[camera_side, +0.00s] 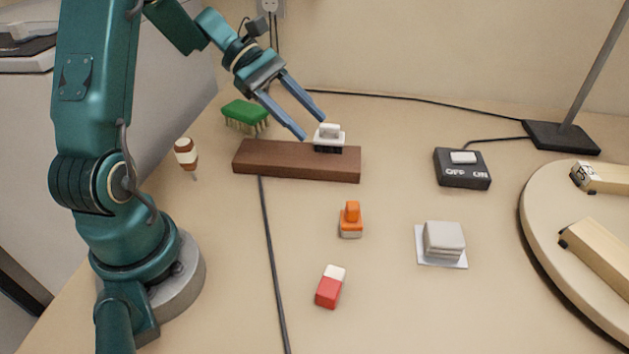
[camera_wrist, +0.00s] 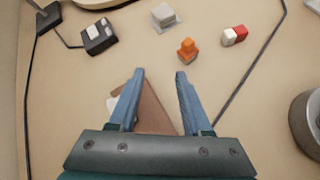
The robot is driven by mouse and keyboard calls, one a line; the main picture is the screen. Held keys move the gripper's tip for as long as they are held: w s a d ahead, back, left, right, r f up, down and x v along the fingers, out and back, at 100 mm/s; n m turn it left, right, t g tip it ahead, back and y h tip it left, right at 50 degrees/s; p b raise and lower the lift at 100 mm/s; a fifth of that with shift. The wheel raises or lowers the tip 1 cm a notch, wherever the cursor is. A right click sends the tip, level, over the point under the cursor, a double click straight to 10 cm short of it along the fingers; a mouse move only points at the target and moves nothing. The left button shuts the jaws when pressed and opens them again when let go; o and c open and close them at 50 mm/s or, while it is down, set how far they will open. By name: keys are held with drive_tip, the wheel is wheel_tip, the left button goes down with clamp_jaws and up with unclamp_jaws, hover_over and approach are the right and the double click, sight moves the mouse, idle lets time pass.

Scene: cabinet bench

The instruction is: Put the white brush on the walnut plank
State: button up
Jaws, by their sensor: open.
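The white brush (camera_side: 329,136), with a white handle and back over dark bristles, stands upright on the walnut plank (camera_side: 265,160), at its back edge toward the right end. My gripper (camera_side: 313,128) is open and empty, close to the brush on its left in the side view. Its fingers are not closed around the brush. In the wrist view, the plank (camera_wrist: 152,112) shows between the fingers of my gripper (camera_wrist: 160,72). A white part of the brush (camera_wrist: 112,103) shows beside the left finger, which hides most of it.
A green brush (camera_side: 245,114) stands behind the plank's left end. A brown-and-white screwdriver-like item (camera_side: 186,154), orange stamp (camera_side: 350,221), red-white eraser (camera_side: 329,288), grey stack (camera_side: 443,241) and switch box (camera_side: 462,169) lie around. A round board (camera_side: 545,225) is at right. Cables cross the bench.

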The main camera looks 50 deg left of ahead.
drive_tip(key=s+d+r+m+y, duration=0.1)
drive_tip(key=s+d+m+y, duration=0.3)
drive_tip(key=s+m, duration=0.3)
drive_tip(key=s+d+r+m+t+y, duration=0.1)
drive_tip(key=s+d+r+m+y, duration=0.1)
drive_tip(key=s+d+m+y, duration=0.2)
drive_tip(key=s+m+y, duration=0.1)
drive_tip(key=s+m, duration=0.2)
drive_tip(key=m, duration=0.5)
drive_tip(key=shift+s+d+r+y, duration=0.15)
drive_tip(key=shift+s+r+y, duration=0.05)
drive_tip(key=shift+s+y, duration=0.1)
